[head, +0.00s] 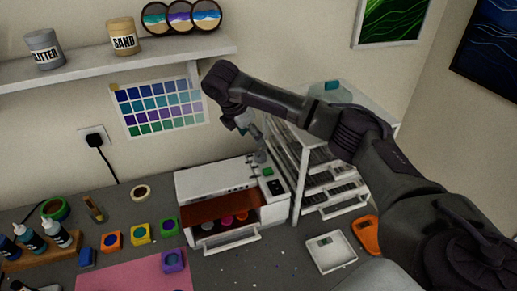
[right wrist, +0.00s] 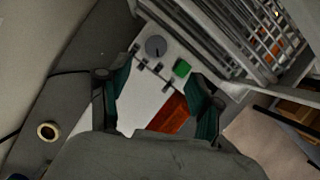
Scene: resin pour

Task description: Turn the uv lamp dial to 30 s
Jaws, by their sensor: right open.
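The UV lamp (head: 215,181) is a white box on the grey bench in the head view, with an open reddish front holding several coloured pieces. Its top also shows in the right wrist view (right wrist: 146,98). The round grey dial (right wrist: 155,46) has a dark pointer mark and sits by the green button (right wrist: 182,68); I cannot read its setting. My right gripper (head: 254,139) is above the dial end of the lamp. In the right wrist view its fingers are spread and empty, with the dial ahead of and between them. My left gripper is not in view.
A white rack (head: 330,190) stands close to the lamp's right side. A small white tray (head: 331,252) with a display and an orange item (head: 366,235) lie in front of it. Several coloured molds and a tape roll (head: 140,192) lie left. A shelf (head: 120,62) hangs above.

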